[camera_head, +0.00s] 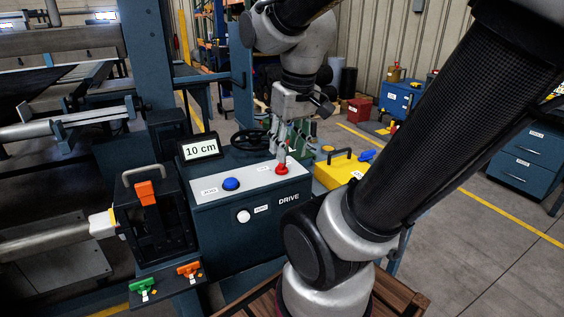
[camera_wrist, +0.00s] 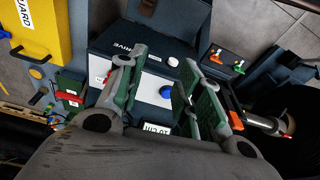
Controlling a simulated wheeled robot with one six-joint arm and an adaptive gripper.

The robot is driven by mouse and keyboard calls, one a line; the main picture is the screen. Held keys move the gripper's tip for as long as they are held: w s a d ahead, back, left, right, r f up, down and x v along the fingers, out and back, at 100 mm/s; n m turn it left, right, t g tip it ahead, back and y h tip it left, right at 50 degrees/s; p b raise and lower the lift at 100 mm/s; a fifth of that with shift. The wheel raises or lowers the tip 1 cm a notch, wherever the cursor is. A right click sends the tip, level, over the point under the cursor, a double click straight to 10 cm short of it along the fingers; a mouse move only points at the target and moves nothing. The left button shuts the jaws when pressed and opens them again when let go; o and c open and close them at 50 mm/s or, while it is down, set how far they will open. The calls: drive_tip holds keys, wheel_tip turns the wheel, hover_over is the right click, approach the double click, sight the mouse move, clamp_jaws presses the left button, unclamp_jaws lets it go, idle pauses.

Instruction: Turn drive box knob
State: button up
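The drive box (camera_head: 235,245) is a dark blue cabinet marked DRIVE with a light sloped top panel. On its front face is a round white knob (camera_head: 243,216) beside a small label; it also shows in the wrist view (camera_wrist: 172,62). The top panel carries a blue dome button (camera_head: 231,184), also in the wrist view (camera_wrist: 167,92), and a red control (camera_head: 282,169) at its right. My gripper (camera_head: 283,157) points down over the right part of the top panel, close to the red control. Its green-padded fingers (camera_wrist: 166,85) are apart with nothing held. Contact with the red control cannot be told.
A display (camera_head: 200,149) reading 10 cm and a black handwheel (camera_head: 251,140) stand behind the panel. A yellow guard box (camera_head: 337,172) is at right. An orange-handled unit (camera_head: 147,193) and green and orange clips (camera_head: 188,270) are at left.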

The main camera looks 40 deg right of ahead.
drive_tip(key=w+d+f+m+g, duration=0.3)
drive_tip(key=w+d+f+m, duration=0.4)
drive_tip(key=w+d, duration=0.4)
drive_tip(key=m, duration=0.2)
approach(282, 167)
drive_tip(key=shift+w+d+f+t, duration=0.2)
drive_tip(key=shift+w+d, duration=0.1)
drive_tip(key=shift+d, duration=0.15)
drive_tip(key=shift+w+d+f+t, duration=0.2)
drive_tip(key=shift+w+d+f, duration=0.1)
drive_tip(key=shift+d, duration=0.15)
drive_tip(key=shift+f+m, duration=0.1)
drive_tip(key=shift+m, duration=0.3)
drive_tip(key=shift+f, duration=0.35)
wheel_tip(282, 167, down, 7)
drive_tip(key=shift+r, duration=0.1)
clamp_jaws()
